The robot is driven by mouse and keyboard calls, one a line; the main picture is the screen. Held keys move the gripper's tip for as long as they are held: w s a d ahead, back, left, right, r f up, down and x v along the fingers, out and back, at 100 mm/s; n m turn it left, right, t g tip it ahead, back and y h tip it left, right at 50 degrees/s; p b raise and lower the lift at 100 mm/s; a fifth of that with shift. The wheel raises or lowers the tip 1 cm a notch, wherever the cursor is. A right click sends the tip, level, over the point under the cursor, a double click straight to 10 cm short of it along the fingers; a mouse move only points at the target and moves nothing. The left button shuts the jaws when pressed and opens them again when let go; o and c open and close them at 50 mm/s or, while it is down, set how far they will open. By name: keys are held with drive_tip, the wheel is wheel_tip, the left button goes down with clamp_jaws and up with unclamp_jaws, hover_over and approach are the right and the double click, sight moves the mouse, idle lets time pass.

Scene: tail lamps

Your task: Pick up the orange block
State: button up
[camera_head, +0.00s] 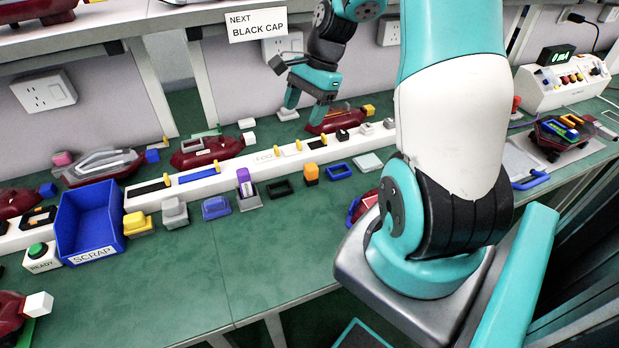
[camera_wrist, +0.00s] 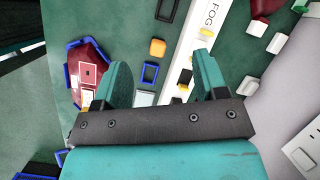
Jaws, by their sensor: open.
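The orange block (camera_head: 312,172) stands on the green bench, in front of the long white rail (camera_head: 262,163), between a black frame (camera_head: 280,189) and a blue frame (camera_head: 339,171). Its lower part looks dark in the head view. The orange block shows again in the wrist view (camera_wrist: 157,47), beyond and between my fingertips. My gripper (camera_head: 305,103) is open and empty, raised above the far side of the rail. Its two fingers also show in the wrist view (camera_wrist: 163,62), spread apart and clear of the block.
Several small parts line the rail's front, including a purple-and-white piece (camera_head: 245,183) and a pale plate (camera_head: 367,162). A blue SCRAP bin (camera_head: 90,222) stands at left. Dark red lamps (camera_head: 207,150) lie behind the rail.

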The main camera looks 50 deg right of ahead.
sight(311, 166)
drive_tip(key=s+d+f+m, duration=0.2)
drive_tip(key=d+f+m, duration=0.3)
drive_tip(key=d, duration=0.3)
drive_tip(key=x, duration=1.1)
drive_tip(key=shift+p+x, duration=0.6)
drive_tip(key=shift+x, duration=2.4)
drive_tip(key=shift+w, duration=0.2)
drive_tip(key=c, duration=1)
wheel_tip(311, 166, up, 20)
drive_tip(key=shift+d+r, duration=0.1)
